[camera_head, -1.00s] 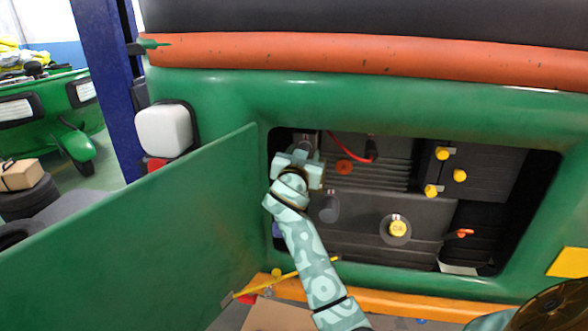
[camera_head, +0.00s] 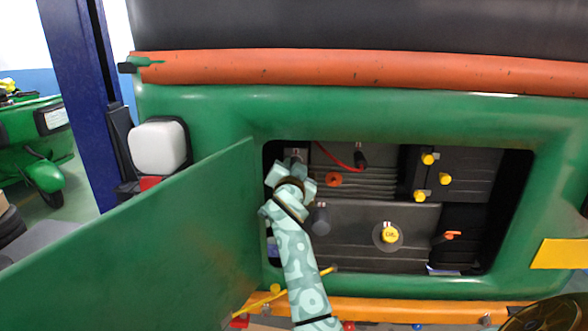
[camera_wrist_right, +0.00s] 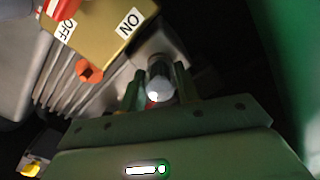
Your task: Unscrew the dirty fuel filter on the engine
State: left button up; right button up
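The fuel filter (camera_wrist_right: 159,80) is a short grey cylinder with a pale, shiny end in the right wrist view. My right gripper (camera_wrist_right: 157,76) has a finger on each side of it, with narrow dark gaps seeming to show between fingers and filter. I cannot tell whether the filter is dirty. In the head view my right gripper (camera_head: 294,166) is at the upper left corner of the open engine bay, where it mostly hides the filter. The engine (camera_head: 350,225) is dark grey, with a yellow oil cap (camera_head: 390,234) lower right of the gripper. My left gripper is not in view.
The green door (camera_head: 150,235) stands open left of the bay. An orange knob (camera_head: 333,179) and a red hose (camera_head: 338,157) lie right of my gripper. Yellow knobs (camera_head: 444,179) are farther right. The wrist view shows an ON/OFF plate (camera_wrist_right: 100,27).

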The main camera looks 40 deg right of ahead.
jog(key=shift+r+n+p, duration=0.1)
jog(key=shift+n+p, duration=0.45)
jog(key=shift+n, duration=0.15)
jog(key=shift+n+p, duration=0.55)
jog(key=shift+n, duration=0.75)
jog(key=shift+n+p, duration=0.8)
jog(key=shift+n, duration=0.3)
jog(key=shift+n+p, duration=0.35)
jog(key=shift+n, duration=0.55)
